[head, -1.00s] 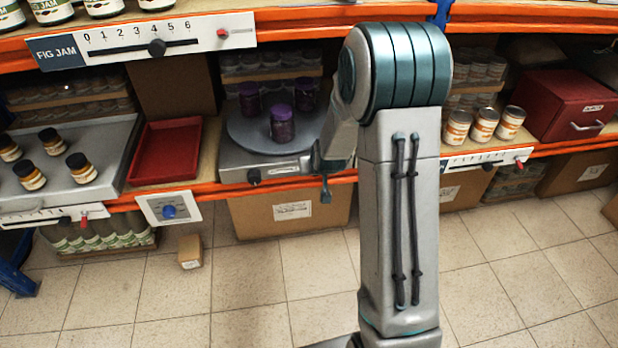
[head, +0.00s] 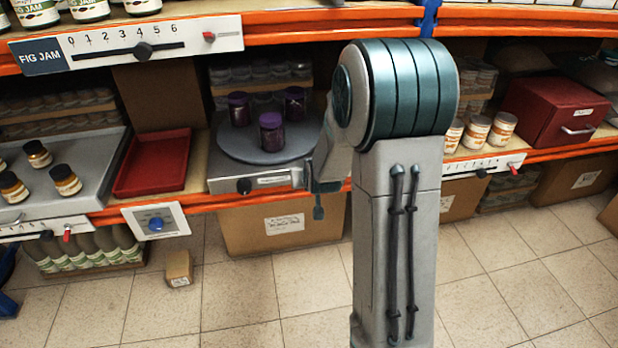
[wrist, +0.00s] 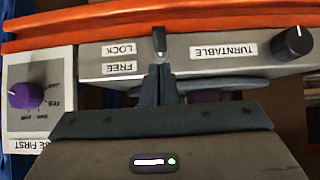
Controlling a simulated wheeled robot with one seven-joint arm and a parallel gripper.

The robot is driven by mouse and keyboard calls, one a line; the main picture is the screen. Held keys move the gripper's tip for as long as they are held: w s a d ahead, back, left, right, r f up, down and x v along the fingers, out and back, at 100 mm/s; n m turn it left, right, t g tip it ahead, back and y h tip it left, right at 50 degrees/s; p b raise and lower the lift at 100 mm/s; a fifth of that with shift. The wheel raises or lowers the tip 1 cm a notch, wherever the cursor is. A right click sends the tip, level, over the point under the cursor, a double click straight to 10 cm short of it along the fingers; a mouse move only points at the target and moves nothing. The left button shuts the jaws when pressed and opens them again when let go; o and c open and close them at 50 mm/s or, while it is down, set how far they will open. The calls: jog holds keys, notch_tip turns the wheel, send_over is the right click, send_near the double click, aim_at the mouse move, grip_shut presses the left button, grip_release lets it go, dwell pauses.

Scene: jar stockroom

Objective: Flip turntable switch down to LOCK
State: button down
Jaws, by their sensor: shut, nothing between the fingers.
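The turntable (head: 232,145), a grey round plate with purple-lidded jars on it, sits on a grey base (head: 222,187) in the head view. In the wrist view, which is upside down, the base front carries the labels TURNTABLE, LOCK (wrist: 119,50) and FREE (wrist: 119,67). The small dark switch lever (wrist: 158,41) stands level with the LOCK label, its foot partly hidden by my fingers. My gripper (wrist: 158,72) is shut and empty, its tips right at the lever; I cannot tell if they touch. In the head view my gripper (head: 318,207) is small, and the switch is hidden.
A black knob (wrist: 293,41) is on the same base front. A panel with a purple knob (wrist: 25,96) is close by in the wrist view. A red tray (head: 153,163) and a blue-knob panel (head: 156,223) lie left of the turntable. An orange shelf edge (head: 200,203) runs below.

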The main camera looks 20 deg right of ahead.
jog(key=shift+r, duration=0.1)
jog(key=s+f+p+v, duration=0.1)
jog(key=p+v, duration=0.3)
jog(key=v, duration=0.9)
jog(key=shift+f, duration=0.15)
jog(key=s+a+r+g+p, duration=0.2)
jog(key=s+r+p, duration=0.4)
jog(key=r, duration=0.5)
jog(key=s+a+r+n+g+y+p, duration=0.1)
jog(key=s+a+r+g+p, duration=0.1)
jog(key=s+r+p, duration=0.4)
jog(key=s+a+r+g+p, duration=0.2)
jog(key=s+r+p, duration=0.5)
jog(key=r+p, duration=0.7)
notch_tip(320, 180, up, 3)
jog(key=shift+a+f+g, duration=0.1)
jog(key=shift+a+g, duration=0.05)
jog(key=shift+g, duration=0.35)
